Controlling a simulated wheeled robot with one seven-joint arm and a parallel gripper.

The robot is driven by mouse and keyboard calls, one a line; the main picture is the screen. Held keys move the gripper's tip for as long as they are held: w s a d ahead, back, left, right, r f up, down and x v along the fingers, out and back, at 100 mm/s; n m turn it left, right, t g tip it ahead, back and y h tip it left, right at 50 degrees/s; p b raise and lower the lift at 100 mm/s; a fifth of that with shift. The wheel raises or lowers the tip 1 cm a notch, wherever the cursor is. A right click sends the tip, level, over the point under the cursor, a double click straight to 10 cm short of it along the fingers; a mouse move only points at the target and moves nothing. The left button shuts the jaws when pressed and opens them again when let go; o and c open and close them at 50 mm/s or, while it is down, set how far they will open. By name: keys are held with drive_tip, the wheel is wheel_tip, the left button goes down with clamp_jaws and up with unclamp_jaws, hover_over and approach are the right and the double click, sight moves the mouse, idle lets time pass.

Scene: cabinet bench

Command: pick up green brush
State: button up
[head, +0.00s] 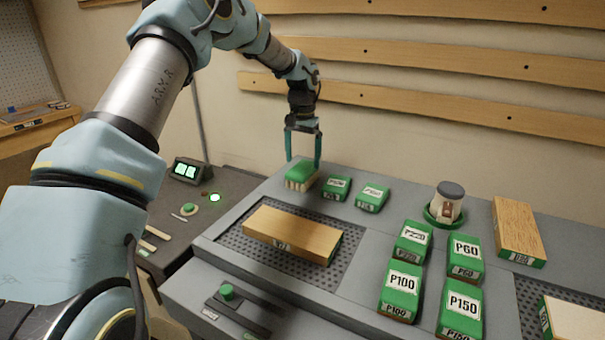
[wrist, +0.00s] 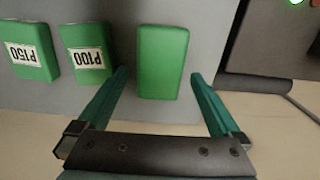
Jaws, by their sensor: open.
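The green brush (head: 301,172) has a green top and pale bristles below. It rests on the grey bench top near its back left corner. In the wrist view the brush (wrist: 162,62) shows as a plain green block from above. My gripper (head: 304,152) is open and points down just above the brush. In the wrist view my gripper (wrist: 160,88) has its two teal fingers spread, one on either side of the near end of the brush. The fingers do not touch it there.
Green labelled blocks stand right of the brush, the nearest marked P100 (wrist: 87,50). A wooden board (head: 290,232) lies on a perforated panel in front. The wall is close behind.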

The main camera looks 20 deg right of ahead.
sight(303, 168)
drive_tip(key=shift+f+p, duration=0.95)
drive_tip(key=shift+f, duration=1.3)
drive_tip(key=c, duration=1.5)
drive_tip(key=shift+o, duration=0.2)
wheel_tip(303, 168, up, 10)
drive_tip(key=b, duration=0.3)
